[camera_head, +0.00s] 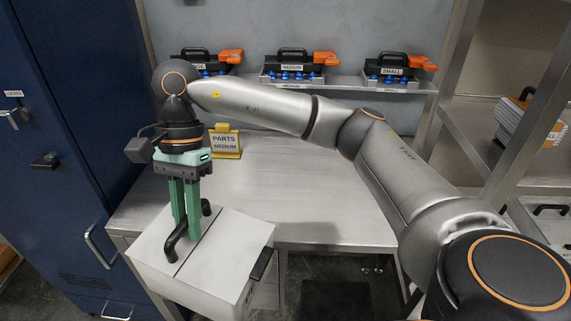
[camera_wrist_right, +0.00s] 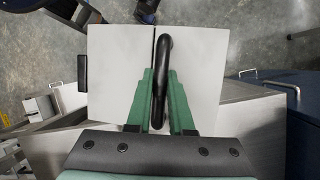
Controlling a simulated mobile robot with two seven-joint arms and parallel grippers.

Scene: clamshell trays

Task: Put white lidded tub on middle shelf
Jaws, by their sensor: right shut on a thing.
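The white lidded tub (camera_head: 232,254) is a box with a two-part lid, a black bar handle on top and a black side latch. It is at the lower left of the head view, by the near left edge of the steel table. My right gripper (camera_head: 187,228) points down over it, green fingers shut on its black top handle. In the right wrist view the fingers (camera_wrist_right: 160,122) lie on both sides of the handle above the tub's lid (camera_wrist_right: 203,65). The tub's underside is hidden. The middle shelf is not clearly identifiable; a rack (camera_head: 481,134) stands at right. My left gripper is not in view.
The steel table (camera_head: 300,190) has a clear top apart from a yellow "PARTS MEDIUM" sign (camera_head: 225,142). A wall shelf (camera_head: 345,84) holds black and orange tools. A blue cabinet (camera_head: 60,130) stands close at left. The rack holds a tilted stack of trays (camera_head: 524,125).

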